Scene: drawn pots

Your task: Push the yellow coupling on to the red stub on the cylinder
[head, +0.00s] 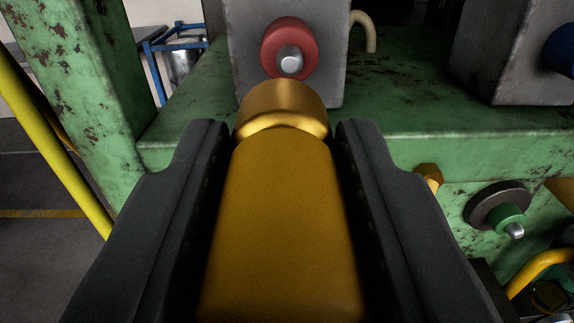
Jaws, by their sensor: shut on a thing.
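The yellow coupling (284,225) lies lengthwise between the two dark jaws of my gripper (282,140), which is shut on it. Its brassy front collar (282,107) points forward, past the jaw tips. The red stub (276,48), with a bright metal pin at its middle, sticks out of the front of a grey block, the cylinder (240,75). In the picture the stub is just above the collar and nearly in line with it. The two look apart, with the stub farther away. The coupling's far opening is hidden.
The cylinder stands on a worn green frame (400,140). A second grey block (490,70) with a blue stub (562,50) is at the right. A green stub (507,218) and a brass fitting (429,177) stick out below right. A yellow rail (50,140) slants at the left.

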